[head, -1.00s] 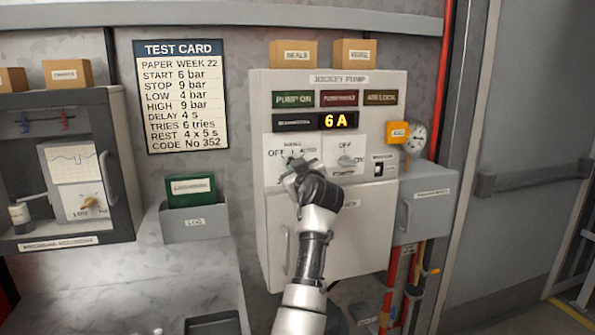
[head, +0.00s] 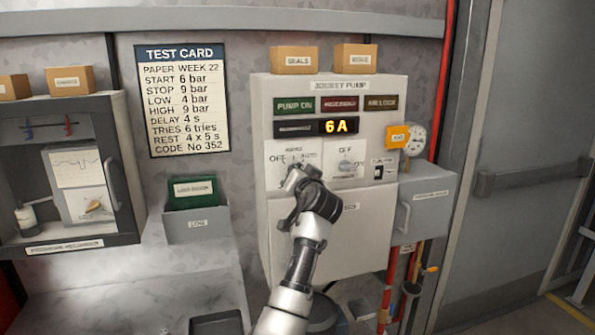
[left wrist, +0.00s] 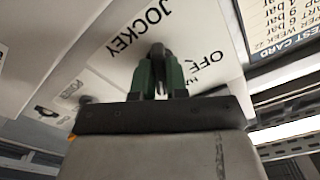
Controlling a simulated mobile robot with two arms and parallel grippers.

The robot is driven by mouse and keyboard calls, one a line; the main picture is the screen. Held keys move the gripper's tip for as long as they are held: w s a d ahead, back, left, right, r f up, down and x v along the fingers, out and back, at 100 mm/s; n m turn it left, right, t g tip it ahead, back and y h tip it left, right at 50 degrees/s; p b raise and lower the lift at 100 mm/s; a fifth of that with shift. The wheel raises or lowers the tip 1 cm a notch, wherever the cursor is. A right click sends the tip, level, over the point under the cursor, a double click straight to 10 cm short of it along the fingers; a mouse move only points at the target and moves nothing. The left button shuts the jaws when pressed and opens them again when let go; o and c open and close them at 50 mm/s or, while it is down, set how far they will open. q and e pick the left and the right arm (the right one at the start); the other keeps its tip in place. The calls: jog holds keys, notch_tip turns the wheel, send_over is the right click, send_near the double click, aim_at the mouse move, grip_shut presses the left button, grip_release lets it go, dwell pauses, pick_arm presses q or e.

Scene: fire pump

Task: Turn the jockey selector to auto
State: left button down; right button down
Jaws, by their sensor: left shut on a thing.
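The jockey pump panel (head: 330,100) is a pale box on the wall with a lit "6 A" display. The jockey selector is at its lower left, below the labels HAND, OFF and AUTO (head: 308,157); my gripper mostly hides it in the head view. My left gripper (head: 297,176) is at the selector. In the left wrist view its green fingers (left wrist: 159,78) are shut on the dark selector knob (left wrist: 158,52), with the words JOCKEY and OFF beside it. Which way the knob points cannot be told. My right gripper is not in view.
A second knob (head: 347,168) and a small switch (head: 378,171) sit to the right of my gripper. A gauge (head: 414,140) and grey box (head: 421,207) are further right. The test card (head: 184,100), log holder (head: 195,228) and recorder cabinet (head: 122,165) are left.

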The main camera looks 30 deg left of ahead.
pick_arm(q)
jog(key=shift+r+m+p, duration=0.15)
jog(key=shift+m+p, duration=0.75)
jog(key=shift+m, duration=0.8)
jog(key=c, duration=1.1)
grip_release()
jog(key=shift+m, duration=0.3)
jog(key=shift+c, duration=0.2)
jog(key=shift+d, duration=0.1)
jog(key=b+v, duration=0.3)
jog(key=v, duration=0.7)
jog(key=shift+s+d, duration=0.2)
jog(key=shift+d, duration=0.05)
